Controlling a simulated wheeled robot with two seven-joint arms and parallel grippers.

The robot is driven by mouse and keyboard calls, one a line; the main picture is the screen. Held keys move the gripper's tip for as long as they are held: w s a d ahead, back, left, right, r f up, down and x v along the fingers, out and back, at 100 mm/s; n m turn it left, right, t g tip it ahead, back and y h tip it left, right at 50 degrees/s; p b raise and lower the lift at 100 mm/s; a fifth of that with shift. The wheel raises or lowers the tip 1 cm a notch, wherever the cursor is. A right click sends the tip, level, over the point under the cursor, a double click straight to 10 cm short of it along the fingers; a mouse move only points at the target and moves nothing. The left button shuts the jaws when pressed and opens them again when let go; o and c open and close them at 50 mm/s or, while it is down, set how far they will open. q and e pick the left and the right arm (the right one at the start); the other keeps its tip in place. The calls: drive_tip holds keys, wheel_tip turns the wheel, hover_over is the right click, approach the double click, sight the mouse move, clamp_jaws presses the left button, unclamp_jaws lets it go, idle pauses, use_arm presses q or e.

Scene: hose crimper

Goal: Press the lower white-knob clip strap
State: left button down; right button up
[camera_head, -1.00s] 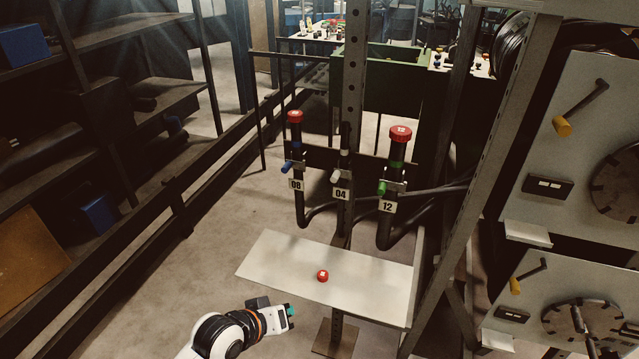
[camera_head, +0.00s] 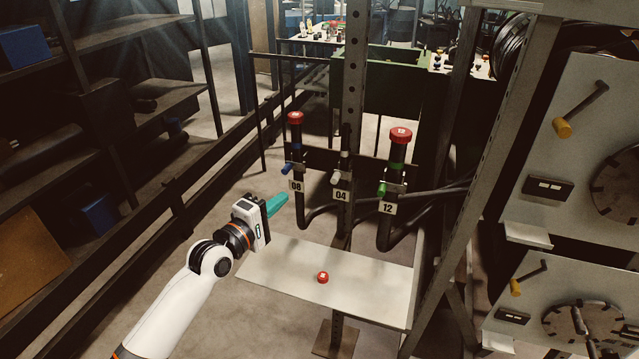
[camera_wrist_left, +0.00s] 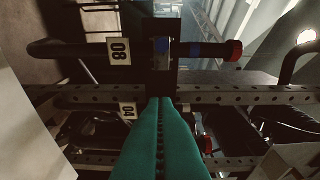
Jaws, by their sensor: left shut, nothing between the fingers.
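The white knob (camera_head: 336,178) is on the clip of the middle hose, just above the "04" label (camera_head: 341,195). My left gripper (camera_head: 278,204) has teal fingers, shut and empty. It is left of the white knob and a little lower in the head view, near the "08" hose and apart from the knob. In the left wrist view the shut fingers (camera_wrist_left: 160,103) point toward the rack, with the "04" label (camera_wrist_left: 128,110) beside them. I cannot make out the white knob there. My right gripper is out of view.
The blue-knob hose with its "08" label (camera_head: 296,185) is left of the middle, the green-knob hose with its "12" label (camera_head: 388,207) right. Both have red caps. A loose red cap (camera_head: 323,277) lies on the white shelf (camera_head: 265,268) below. A perforated post (camera_head: 353,80) rises behind.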

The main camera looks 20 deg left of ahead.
sight(341, 179)
use_arm(q)
drive_tip(key=w+d+p, duration=0.2)
drive_tip(key=w+d, duration=0.4)
drive_tip(key=w, duration=0.3)
drive_tip(key=shift+d, duration=0.35)
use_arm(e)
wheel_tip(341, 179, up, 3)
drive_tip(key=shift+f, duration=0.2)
use_arm(q)
drive_tip(key=shift+p, duration=0.3)
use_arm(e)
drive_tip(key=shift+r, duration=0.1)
